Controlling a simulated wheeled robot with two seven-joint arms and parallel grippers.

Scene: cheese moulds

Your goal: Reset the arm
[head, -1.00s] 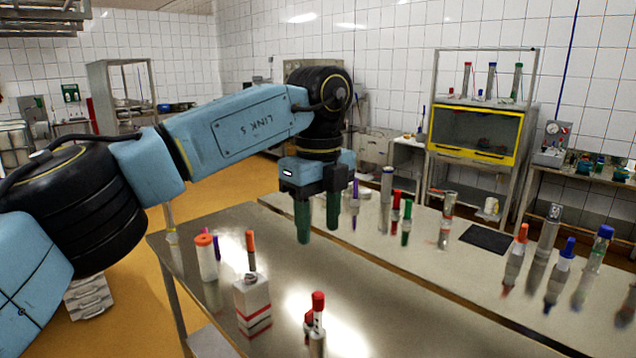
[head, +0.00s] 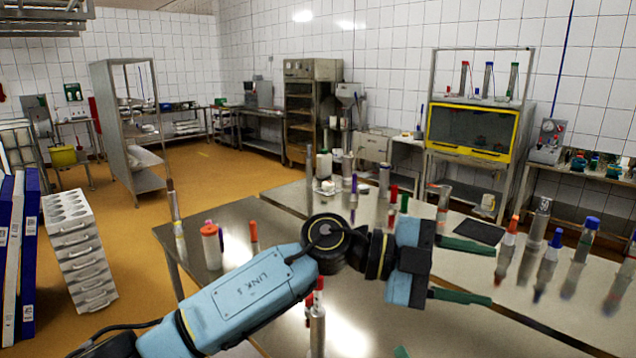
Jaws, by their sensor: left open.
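My left arm (head: 250,291) comes in low from the left in the head view, bent at a black joint. My left gripper (head: 492,275) is at the right of centre, turned sideways to the right. Its two green fingers are apart with nothing between them, above the steel table. My right gripper is not in view. A small green piece (head: 400,351) shows at the bottom edge; I cannot tell what it is.
Orange-capped containers (head: 211,246) stand on the near table (head: 195,275). A red-capped tube (head: 317,325) stands close by my arm. Several capped tubes, including a blue-capped one (head: 588,237), stand right of the gripper. A dark mat (head: 480,232) lies beyond it.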

